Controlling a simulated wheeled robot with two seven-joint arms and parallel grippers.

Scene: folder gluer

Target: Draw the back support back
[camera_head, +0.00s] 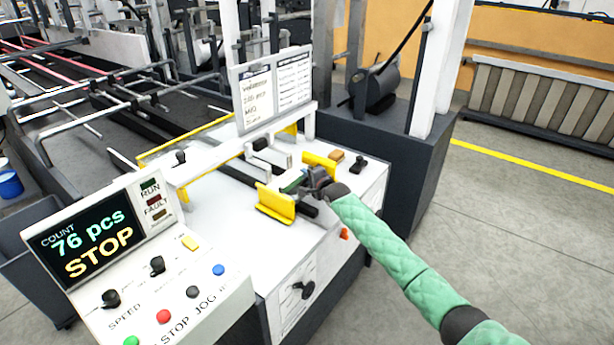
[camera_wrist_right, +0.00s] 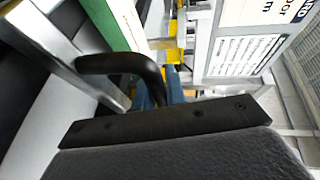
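My right gripper (camera_head: 318,182) is low over the right part of the white machine table (camera_head: 225,210), close to the yellow angled plates. One yellow plate (camera_head: 274,204) stands just left of and in front of it, and another yellow plate (camera_head: 318,163) is just behind it. I cannot tell which part is the back support. A green strip (camera_head: 293,182) lies beside the gripper; a green strip (camera_wrist_right: 115,22) also shows in the right wrist view, near a black curved bar (camera_wrist_right: 125,65). The fingertips and any contact are hidden. My left gripper is not in view.
A control panel (camera_head: 140,260) with knobs, coloured buttons and a display reading "76 pcs STOP" stands at the front left. A printed sign (camera_head: 275,90) rises behind the table. Small black knobs and an orange block (camera_head: 336,156) are nearby. The floor at right is clear.

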